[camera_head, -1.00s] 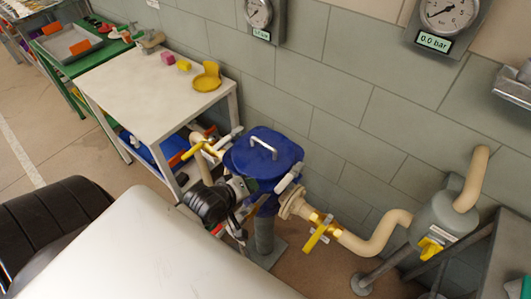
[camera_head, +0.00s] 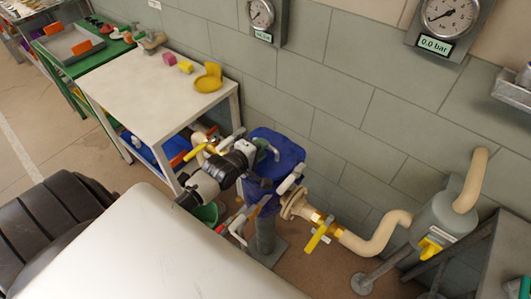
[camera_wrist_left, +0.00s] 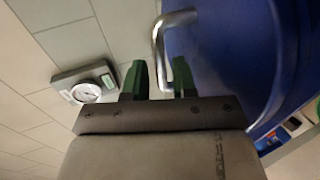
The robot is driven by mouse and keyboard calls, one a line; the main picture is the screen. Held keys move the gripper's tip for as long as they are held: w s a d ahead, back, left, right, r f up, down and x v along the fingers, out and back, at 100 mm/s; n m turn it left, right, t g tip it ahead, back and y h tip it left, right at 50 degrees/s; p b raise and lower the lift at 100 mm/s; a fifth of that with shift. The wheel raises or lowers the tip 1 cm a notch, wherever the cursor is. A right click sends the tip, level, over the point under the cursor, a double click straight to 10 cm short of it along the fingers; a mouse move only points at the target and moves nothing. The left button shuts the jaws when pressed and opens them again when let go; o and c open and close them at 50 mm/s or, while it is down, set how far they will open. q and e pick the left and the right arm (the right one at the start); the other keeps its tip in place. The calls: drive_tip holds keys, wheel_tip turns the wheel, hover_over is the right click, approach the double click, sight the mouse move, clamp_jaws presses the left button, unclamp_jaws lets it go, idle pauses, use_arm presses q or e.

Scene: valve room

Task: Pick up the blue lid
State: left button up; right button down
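The blue lid (camera_head: 288,150) sits on top of the blue vessel (camera_head: 262,195) in the head view. My left gripper (camera_head: 268,150) is over the middle of the lid and hides its handle in that view. In the left wrist view, the lid (camera_wrist_left: 225,50) fills the upper right, and its metal handle (camera_wrist_left: 159,42) runs down between my two green fingertips. My left gripper (camera_wrist_left: 160,78) is open, with a gap between the fingers around the handle. I cannot tell whether a finger touches it. My right gripper is not in view.
White clamps (camera_head: 291,177) and yellow-handled valves (camera_head: 316,237) surround the vessel. A beige pipe (camera_head: 370,240) runs right to a grey tank (camera_head: 440,225). A white table (camera_head: 150,95) stands at the left. The tiled wall with gauges (camera_head: 450,14) is close behind.

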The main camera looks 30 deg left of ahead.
use_arm(q)
drive_tip(key=x, duration=0.3)
drive_tip(key=shift+w+a+f, duration=0.1)
drive_tip(key=shift+w, duration=0.05)
clamp_jaws()
idle(1.2)
